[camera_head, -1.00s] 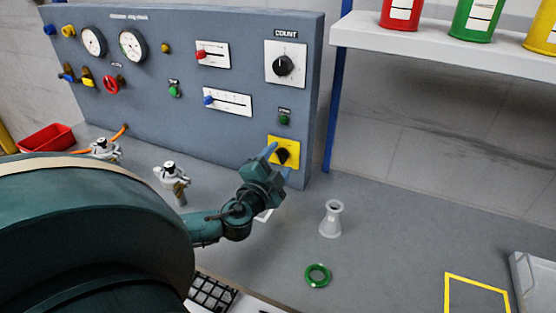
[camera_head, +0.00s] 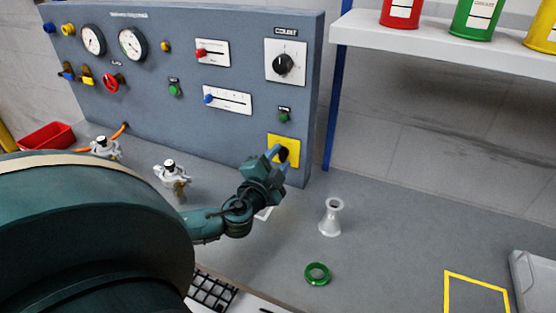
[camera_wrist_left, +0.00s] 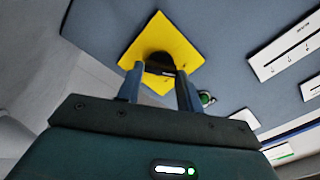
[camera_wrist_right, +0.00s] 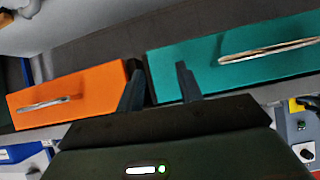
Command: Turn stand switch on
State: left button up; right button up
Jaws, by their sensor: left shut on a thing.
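The switch is a black rotary knob (camera_head: 283,153) on a yellow square plate (camera_head: 293,143) at the lower right of the blue-grey panel. In the left wrist view the knob (camera_wrist_left: 160,60) sits between the two fingertips, in front of the yellow plate (camera_wrist_left: 165,33). My left gripper (camera_head: 277,158) is shut on this knob and hides part of it, so its pointing direction is hard to read. My right gripper (camera_wrist_right: 160,80) shows only in its own wrist view, with its fingers apart and nothing between them.
Above the knob is a green button (camera_head: 284,116) and a COUNT dial (camera_head: 283,64). A clear flask-shaped piece (camera_head: 331,218) and a green ring (camera_head: 317,273) stand on the bench right of my arm. My right gripper faces orange (camera_wrist_right: 70,92) and teal (camera_wrist_right: 230,65) drawers.

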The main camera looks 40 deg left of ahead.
jog(key=shift+s, duration=0.15)
pick_arm(q)
jog(key=shift+m, duration=0.4)
jog(key=m+p, duration=0.1)
jog(key=m, duration=0.1)
jog(key=shift+m, duration=0.4)
jog(key=m, duration=0.2)
jog(key=shift+f+m+p, duration=0.15)
jog(key=shift+m+p, duration=0.15)
jog(key=shift+m, duration=0.1)
jog(key=m+p, duration=0.1)
jog(key=m, duration=0.2)
jog(key=shift+m, duration=0.4)
jog(key=shift+f+m, duration=0.1)
jog(key=shift+m, duration=0.4)
jog(key=shift+m+p, duration=0.3)
pick_arm(e)
jog(key=shift+s+d+r, duration=0.15)
jog(key=shift+d+r, duration=0.05)
jog(key=shift+d, duration=0.35)
jog(key=shift+s+f+g+h, duration=0.1)
jog(key=shift+s+g+h, duration=0.1)
jog(key=shift+g+h, duration=0.1)
